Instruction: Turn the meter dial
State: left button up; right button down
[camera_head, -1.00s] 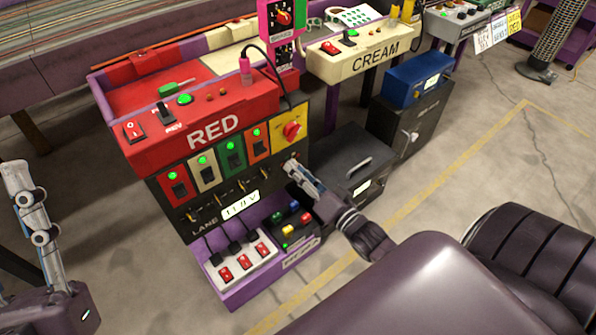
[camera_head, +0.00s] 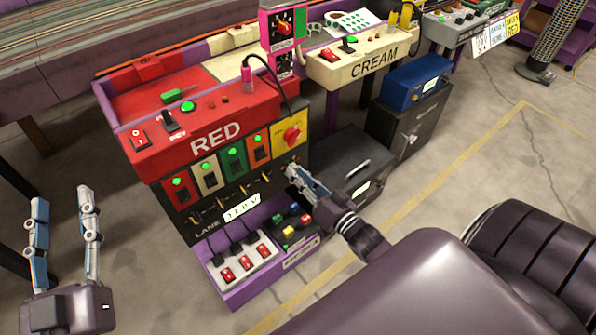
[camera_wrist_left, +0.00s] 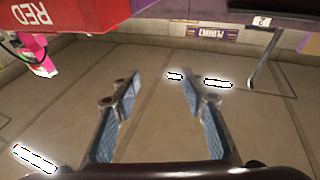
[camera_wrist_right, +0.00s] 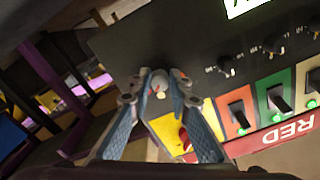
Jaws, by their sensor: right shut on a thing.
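The red station's black panel (camera_head: 206,228) carries a lit meter display (camera_head: 241,207), too small to read surely. It also shows in the right wrist view (camera_wrist_right: 246,5), cut off at the top. My right gripper (camera_head: 291,170) is at the panel's right end, below the yellow plate. In the right wrist view its fingertips (camera_wrist_right: 158,78) are shut around a small grey knob (camera_wrist_right: 159,85), apparently the meter dial, mostly hidden between them. My left gripper (camera_head: 62,197) is open and empty, over the floor at the left; its fingers (camera_wrist_left: 158,82) stand apart in the left wrist view.
A red rotary knob (camera_head: 292,135) sits on the yellow plate just above my right gripper. Several small knobs line the black panel. A power strip (camera_head: 243,264) and a box with coloured buttons (camera_head: 291,225) are below. A dark cabinet (camera_head: 335,158) stands to the right.

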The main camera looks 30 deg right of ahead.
pick_arm(q)
notch_tip(320, 180, down, 13)
jog(key=s+a+g+y+p, duration=0.1)
jog(key=a+g+y+p, duration=0.1)
jog(key=g, duration=0.5)
jog(key=s+a+f+g+y+p, duration=0.1)
jog(key=s+a+f+g, duration=0.1)
jog(key=s+f+g, duration=0.2)
jog(key=s+a+f+g+y+p, duration=0.1)
jog(key=s+a+f+g+p, duration=0.1)
jog(key=s+f, duration=0.5)
jog(key=shift+s+a+f+n+g+y, duration=0.3)
jog(key=shift+s+a+n+g, duration=0.15)
jog(key=shift+s+g, duration=0.6)
pick_arm(e)
jog(key=shift+d+n, duration=0.15)
jog(key=shift+n, duration=3.5)
jog(key=shift+d+n, duration=0.15)
jog(key=shift+n, duration=3.5)
pick_arm(q)
jog(key=shift+s, duration=0.15)
pick_arm(e)
jog(key=c, duration=1.8)
grip_release()
jog(key=shift+s, duration=0.1)
